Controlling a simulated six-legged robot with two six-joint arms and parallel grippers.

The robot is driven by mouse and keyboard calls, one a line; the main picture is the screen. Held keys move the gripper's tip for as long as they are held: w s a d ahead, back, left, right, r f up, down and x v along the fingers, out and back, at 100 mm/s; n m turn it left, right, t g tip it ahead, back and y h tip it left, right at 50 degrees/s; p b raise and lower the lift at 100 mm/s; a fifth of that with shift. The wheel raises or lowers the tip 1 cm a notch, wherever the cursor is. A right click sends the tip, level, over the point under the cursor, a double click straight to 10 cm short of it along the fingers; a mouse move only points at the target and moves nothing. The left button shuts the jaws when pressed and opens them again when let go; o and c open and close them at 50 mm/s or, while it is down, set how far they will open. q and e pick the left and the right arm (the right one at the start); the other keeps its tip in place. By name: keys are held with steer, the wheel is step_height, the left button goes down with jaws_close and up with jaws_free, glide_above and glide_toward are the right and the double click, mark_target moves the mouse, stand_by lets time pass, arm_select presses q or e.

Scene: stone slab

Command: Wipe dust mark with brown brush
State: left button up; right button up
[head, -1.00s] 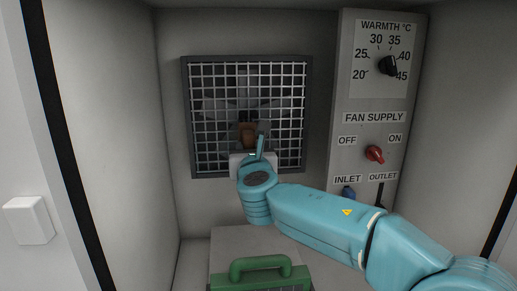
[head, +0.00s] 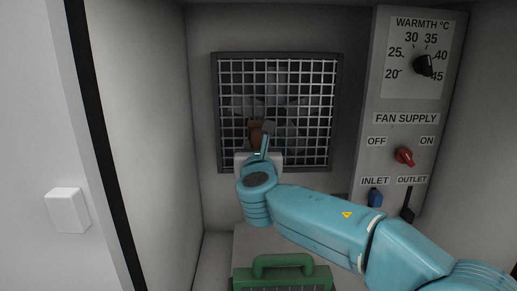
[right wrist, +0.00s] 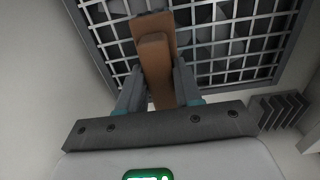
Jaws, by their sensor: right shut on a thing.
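My right gripper (head: 259,144) is shut on the brown brush (head: 256,131) in front of the left half of the square fan grille (head: 311,164). The right wrist view shows the brush (right wrist: 157,62) upright between the two fingers (right wrist: 158,88), with its far end over the grille bars. I cannot tell whether it touches them. A small grey patch shows just right of the brush in the head view, but I cannot tell whether it is the dust mark or part of the gripper. No dust mark is clear. My left gripper is not in view.
A control panel (head: 408,108) with a black knob (head: 423,65) and red switch (head: 404,156) stands right of the grille. A green-handled box (head: 283,262) is below. The side wall (head: 145,120) is on the left. A white block (head: 67,210) is at far left.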

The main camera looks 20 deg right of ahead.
steer(key=b+v, duration=0.2)
steer(key=v, duration=0.3)
steer(key=shift+s, duration=0.35)
steer(key=shift+a, duration=0.1)
steer(key=b+v, duration=0.1)
steer(key=v, duration=0.2)
steer(key=shift+r, duration=0.1)
stand_by(0.6)
